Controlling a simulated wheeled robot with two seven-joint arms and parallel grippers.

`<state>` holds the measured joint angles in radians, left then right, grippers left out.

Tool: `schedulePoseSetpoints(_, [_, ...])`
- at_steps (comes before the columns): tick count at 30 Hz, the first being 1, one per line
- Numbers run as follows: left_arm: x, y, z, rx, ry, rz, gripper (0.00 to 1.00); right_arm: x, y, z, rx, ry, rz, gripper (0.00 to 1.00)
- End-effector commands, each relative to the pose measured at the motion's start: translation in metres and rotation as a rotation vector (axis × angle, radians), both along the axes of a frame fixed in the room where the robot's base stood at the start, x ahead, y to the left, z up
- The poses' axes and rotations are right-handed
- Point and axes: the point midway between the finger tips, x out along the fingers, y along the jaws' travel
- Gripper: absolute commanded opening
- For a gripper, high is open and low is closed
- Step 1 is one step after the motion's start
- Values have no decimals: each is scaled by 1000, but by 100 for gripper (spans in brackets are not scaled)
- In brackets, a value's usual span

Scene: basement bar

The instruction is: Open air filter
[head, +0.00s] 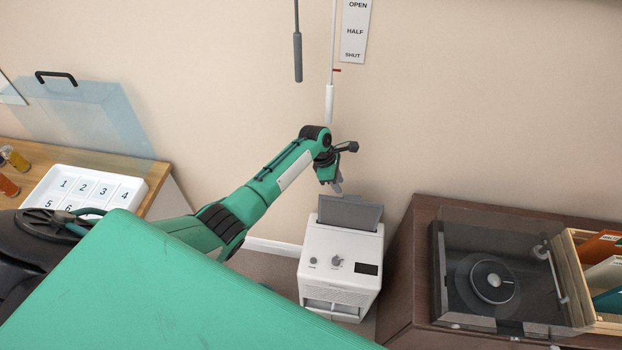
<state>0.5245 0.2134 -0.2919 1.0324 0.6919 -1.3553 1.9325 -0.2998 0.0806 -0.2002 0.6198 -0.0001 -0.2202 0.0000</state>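A white box-shaped appliance (341,262) stands on the floor against the wall, with knobs and a dark display on its top. A dark grey panel (349,213), which looks like the air filter, stands tilted up at its back edge. My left gripper (337,188) points down at the panel's upper left edge. It is very near or touching the panel; I cannot tell which. Its fingers are small and partly hidden, so their opening is unclear. My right gripper is out of view.
A dark wooden cabinet (408,268) with a record player (490,280) and a record crate (600,325) stands close on the right. A wooden counter (160,182) with a numbered white tray (140,198) is at left. Two rods hang on the wall above.

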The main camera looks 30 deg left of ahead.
Motion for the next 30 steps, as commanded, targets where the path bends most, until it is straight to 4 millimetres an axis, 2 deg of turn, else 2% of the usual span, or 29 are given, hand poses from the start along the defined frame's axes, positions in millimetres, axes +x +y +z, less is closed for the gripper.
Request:
schedulePoseSetpoints(1, [-3, 13, -4, 1, -2, 3, 29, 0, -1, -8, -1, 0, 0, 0])
schedulePoseSetpoints(6, [-14, 49, -4, -1, -1, 1, 29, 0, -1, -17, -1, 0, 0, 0])
schedulePoseSetpoints(12, [-22, 77, -2, -2, -1, 0, 29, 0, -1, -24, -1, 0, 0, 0])
schedulePoseSetpoints(18, [-24, 85, 0, -2, -2, -1, 29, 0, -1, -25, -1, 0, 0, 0])
schedulePoseSetpoints(30, [-24, 85, 0, -2, -1, -2, 29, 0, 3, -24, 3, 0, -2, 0])
